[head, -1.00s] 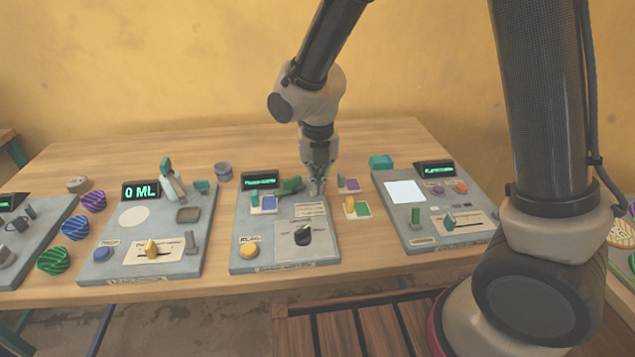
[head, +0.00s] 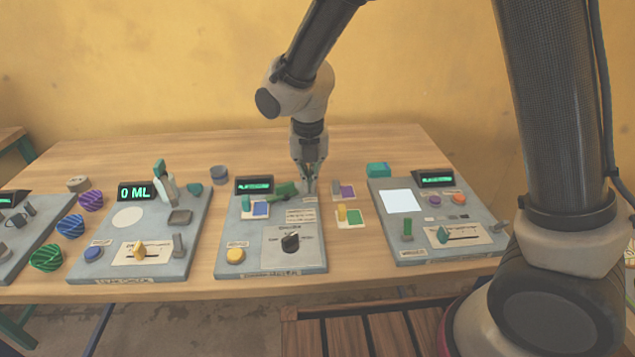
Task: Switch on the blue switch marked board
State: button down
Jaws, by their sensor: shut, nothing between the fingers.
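My gripper (head: 309,186) is shut and empty, pointing down at the back right of the middle grey panel (head: 225,262), beside a dark green part (head: 284,189). I cannot tell whether it touches anything. A small white plate with a blue patch (head: 261,209) and a teal lever (head: 246,203) sits at the panel's back left, left of my gripper. Its marking is too small to read, so I cannot confirm that it is the board switch. Whether its lever is on or off is not clear.
Right of the middle panel are a grey lever beside a purple patch (head: 348,191) and a yellow lever beside a green patch (head: 355,216). The panel also has a black knob (head: 290,243) and a yellow button (head: 235,256). Other panels stand left and right.

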jog(key=shift+w+r, duration=0.3)
jog(key=shift+w, duration=0.4)
jog(key=shift+r, duration=0.15)
jog(key=shift+r, duration=0.65)
